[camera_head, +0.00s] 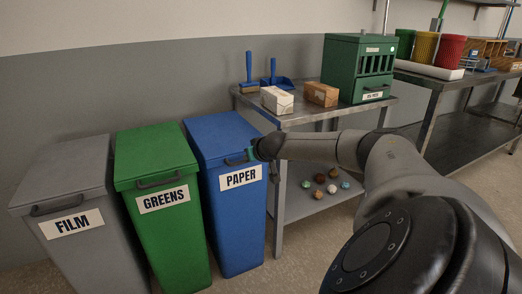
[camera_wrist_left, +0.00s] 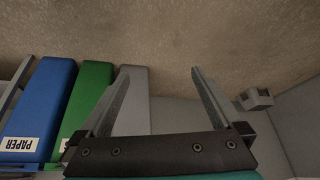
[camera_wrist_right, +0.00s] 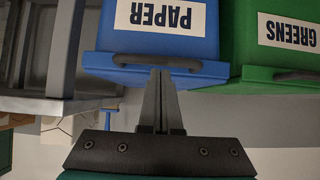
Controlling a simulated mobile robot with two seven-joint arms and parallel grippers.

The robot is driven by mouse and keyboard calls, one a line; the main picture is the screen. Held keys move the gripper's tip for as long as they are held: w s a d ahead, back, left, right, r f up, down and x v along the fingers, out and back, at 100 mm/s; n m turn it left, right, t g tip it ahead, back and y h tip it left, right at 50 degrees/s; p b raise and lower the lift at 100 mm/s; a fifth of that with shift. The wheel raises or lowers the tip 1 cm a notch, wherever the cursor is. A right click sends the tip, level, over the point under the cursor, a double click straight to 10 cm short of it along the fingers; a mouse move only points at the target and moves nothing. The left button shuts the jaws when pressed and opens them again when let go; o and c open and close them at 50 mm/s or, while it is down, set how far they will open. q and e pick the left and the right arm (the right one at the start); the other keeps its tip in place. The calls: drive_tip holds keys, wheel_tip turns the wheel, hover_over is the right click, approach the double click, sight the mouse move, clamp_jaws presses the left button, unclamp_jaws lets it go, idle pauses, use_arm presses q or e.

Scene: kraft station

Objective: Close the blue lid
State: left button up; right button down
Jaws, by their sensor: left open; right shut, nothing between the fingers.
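The blue PAPER bin (camera_head: 236,222) stands at the right end of a row of three bins. Its blue lid (camera_head: 218,135) lies down over the bin top, with a dark handle on its front edge. My right gripper (camera_head: 257,151) is at the right part of that front edge, close to the handle. In the right wrist view my right gripper (camera_wrist_right: 160,76) is shut and empty, its tips at the handle (camera_wrist_right: 157,63); contact cannot be told for certain. My left gripper (camera_wrist_left: 158,78) is open and empty, and outside the head view.
The green GREENS bin (camera_head: 165,215) and grey FILM bin (camera_head: 85,245) stand left, lids down. A metal table (camera_head: 300,117) at right holds two boxes, a blue brush and dustpan, and a green cabinet (camera_head: 352,60). Several small balls lie on its lower shelf (camera_head: 300,203).

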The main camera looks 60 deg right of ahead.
use_arm(q)
drive_tip(key=w+d+r+t+h+b, duration=0.1)
drive_tip(key=w+d+t+h+b, duration=0.1)
drive_tip(key=d+t, duration=0.3)
drive_tip(key=w+d+r+t+h+b, duration=0.1)
drive_tip(key=d+t+h+b, duration=0.2)
drive_tip(key=d+t+b, duration=0.1)
drive_tip(key=shift+w+d+r+t, duration=0.4)
drive_tip(key=shift+d+t, duration=0.1)
drive_tip(key=shift+t, duration=0.4)
use_arm(e)
drive_tip(key=s+a+f, duration=0.2)
drive_tip(key=s+a, duration=0.2)
drive_tip(key=s, duration=0.3)
drive_tip(key=shift+s+a, duration=0.15)
drive_tip(key=shift+s, duration=0.2)
drive_tip(key=shift+f, duration=0.1)
